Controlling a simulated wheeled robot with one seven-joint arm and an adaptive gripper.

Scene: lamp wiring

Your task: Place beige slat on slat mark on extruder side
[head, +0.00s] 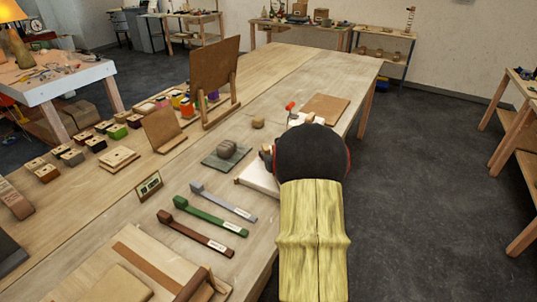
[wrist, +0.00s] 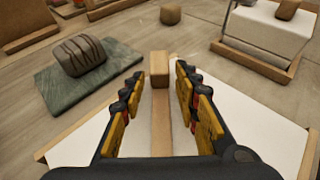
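The beige slat (wrist: 160,122) shows in the wrist view as a narrow strip with a raised block at its far end, over a white panel (wrist: 245,125) with a wooden edge. My gripper (wrist: 158,82) is open, its two fingers on either side of the slat with gaps between. Whether the slat touches the panel is unclear. In the head view my arm hides the slat and fingers; part of the white panel (head: 259,176) shows left of the arm. I cannot pick out a slat mark. I cannot tell which thing is the extruder.
Grey (head: 224,203), green (head: 211,217) and brown (head: 196,235) slats lie to the left on the table. A grey striped stone-like object (wrist: 80,55) sits on a green slab (wrist: 92,88).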

